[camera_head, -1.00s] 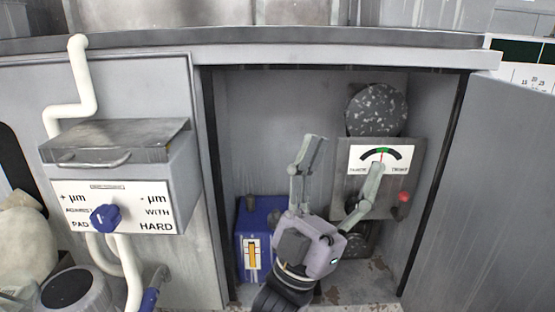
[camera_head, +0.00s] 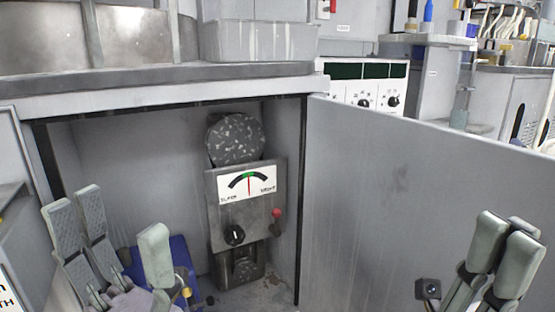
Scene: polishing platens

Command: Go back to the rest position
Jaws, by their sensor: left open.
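My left gripper (camera_head: 112,222) is at the lower left, in front of the open cabinet. Its grey-green fingers are spread wide with nothing between them. My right gripper (camera_head: 504,250) is at the lower right, in front of the open cabinet door (camera_head: 385,185). Its fingers stand close together, and I cannot tell whether they are shut; I see no object held.
A speckled dark disc (camera_head: 236,140) sits above the gauge box. A blue box (camera_head: 178,255) is partly hidden behind my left gripper. The cabinet's top edge (camera_head: 180,85) runs above the opening. White control panels (camera_head: 365,85) and a cluttered bench lie beyond the door.

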